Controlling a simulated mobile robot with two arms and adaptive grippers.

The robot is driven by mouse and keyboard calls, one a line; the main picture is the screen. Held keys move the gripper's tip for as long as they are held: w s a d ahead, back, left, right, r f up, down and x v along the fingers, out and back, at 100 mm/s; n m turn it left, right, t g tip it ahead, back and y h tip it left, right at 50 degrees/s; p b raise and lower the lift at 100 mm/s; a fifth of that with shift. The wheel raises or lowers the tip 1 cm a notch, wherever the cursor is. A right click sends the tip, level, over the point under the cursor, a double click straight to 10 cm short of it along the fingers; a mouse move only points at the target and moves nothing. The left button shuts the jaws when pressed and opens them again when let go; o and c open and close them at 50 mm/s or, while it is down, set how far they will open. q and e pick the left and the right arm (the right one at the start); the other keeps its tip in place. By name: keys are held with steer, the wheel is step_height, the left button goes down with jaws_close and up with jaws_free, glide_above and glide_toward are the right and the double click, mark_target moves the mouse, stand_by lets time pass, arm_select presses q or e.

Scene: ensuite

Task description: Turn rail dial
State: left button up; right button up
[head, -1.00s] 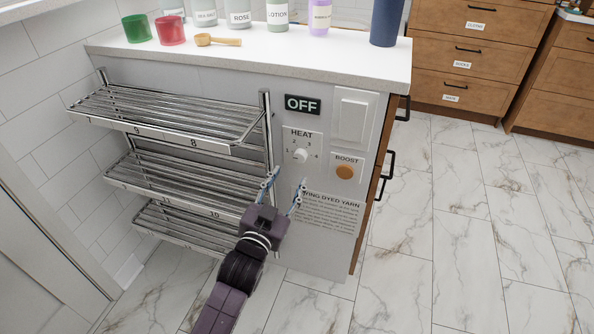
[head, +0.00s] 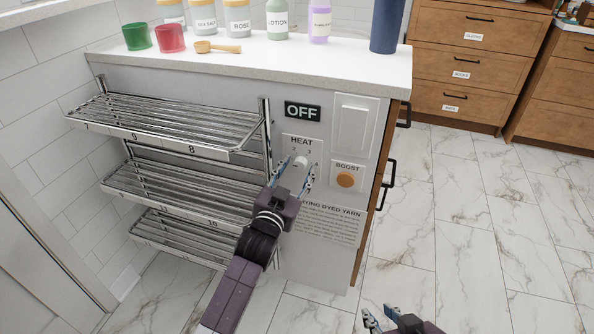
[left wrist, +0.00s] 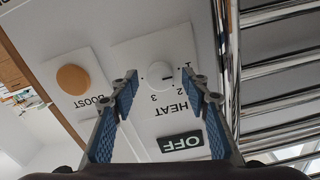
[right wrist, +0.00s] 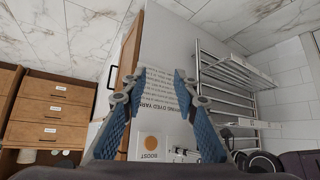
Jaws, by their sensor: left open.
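The rail dial is a white knob (head: 302,161) on the white HEAT plate (head: 301,141), marked with several numbers. It also shows in the left wrist view (left wrist: 160,74). My left gripper (head: 296,172) is open in front of the dial, with its fingers to either side of the knob in the head view. In the left wrist view the dial appears between and beyond the open fingertips; I cannot tell whether they touch it. My right gripper (head: 376,318) is at the lower edge of the head view. Its fingers are apart and empty in the right wrist view (right wrist: 160,77).
An OFF display (head: 303,111) sits above the dial, and an orange BOOST button (head: 345,179) and a white switch (head: 355,124) are to its right. The chrome towel rail (head: 180,120) stands close on the left. Open marble floor (head: 450,220) lies to the right.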

arm_select(q)
steer(key=c, duration=1.2)
steer(key=shift+o, duration=0.2)
steer(key=m+p, duration=0.2)
steer(key=m, duration=0.1)
steer(key=m+p, duration=0.1)
steer(key=m, duration=0.7)
steer(key=shift+f+m+p, duration=0.1)
steer(key=shift+m+p, duration=0.2)
steer(key=shift+p, duration=0.1)
arm_select(e)
steer(key=s+d+f+g, duration=0.1)
steer(key=s+g, duration=0.1)
steer(key=s, duration=0.3)
steer(key=s+d+f+g+h, duration=0.1)
steer(key=s+d+g, duration=0.1)
steer(key=s, duration=0.4)
steer(key=shift+d+f+g, duration=0.2)
steer(key=shift+f+g, duration=0.15)
steer(key=shift+g, duration=0.25)
arm_select(q)
steer(key=o, duration=1.2)
steer(key=shift+c, duration=0.2)
